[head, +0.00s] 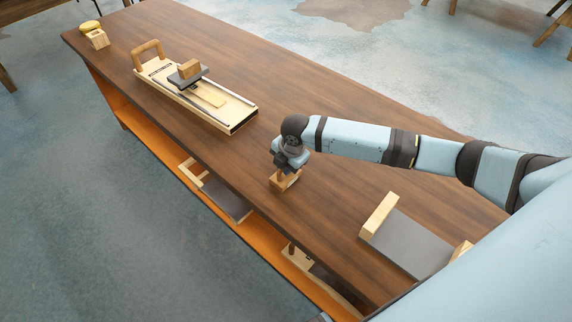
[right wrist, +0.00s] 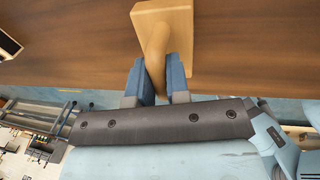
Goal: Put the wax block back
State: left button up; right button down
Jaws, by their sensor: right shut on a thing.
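My right gripper (head: 288,170) is shut on the upright handle of a tan block (head: 284,182), over the middle of the wooden bench. In the right wrist view, the blue fingers (right wrist: 160,80) close on the rounded handle, and the square base of the block (right wrist: 165,18) shows beyond them. I cannot tell whether the base touches the bench. A yellow rounded piece (head: 88,27) lies by a small pale wooden block (head: 98,40) at the far left end. I cannot tell from looks which piece is the wax block. My left gripper is not in view.
A long pale wooden frame (head: 228,113) with metal rails and a dark sliding piece lies left of my right gripper. A grey board with wooden ends (head: 408,242) lies to the right. An orange shelf (head: 150,130) below holds more boards. Bare bench (head: 330,200) surrounds the held block.

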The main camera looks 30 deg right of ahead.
aim_at(292, 177)
jog(key=shift+f, duration=0.1)
jog(key=c, duration=1.1)
grip_release()
notch_tip(292, 177, up, 12)
jog(key=s+d, duration=0.1)
jog(key=s, duration=0.1)
jog(key=s+a+f+m+t+y+p, duration=0.2)
jog(key=s+a+f+m, duration=0.2)
jog(key=a, duration=0.2)
jog(key=s+a+f+m+t+y+p, duration=0.2)
jog(key=s+a+f+m+y, duration=0.15)
jog(key=a, duration=0.35)
jog(key=s+d+f+m+t+h+p, duration=0.1)
jog(key=s+d+m+t, duration=0.1)
jog(key=s+m, duration=0.3)
jog(key=s+d+f+m+t+h+p, duration=0.1)
jog(key=s+d+m+t+h+p, duration=0.1)
jog(key=s+m, duration=0.4)
jog(key=s+t, duration=0.1)
jog(key=s, duration=0.2)
jog(key=shift+s+f, duration=0.2)
jog(key=shift+f, duration=0.1)
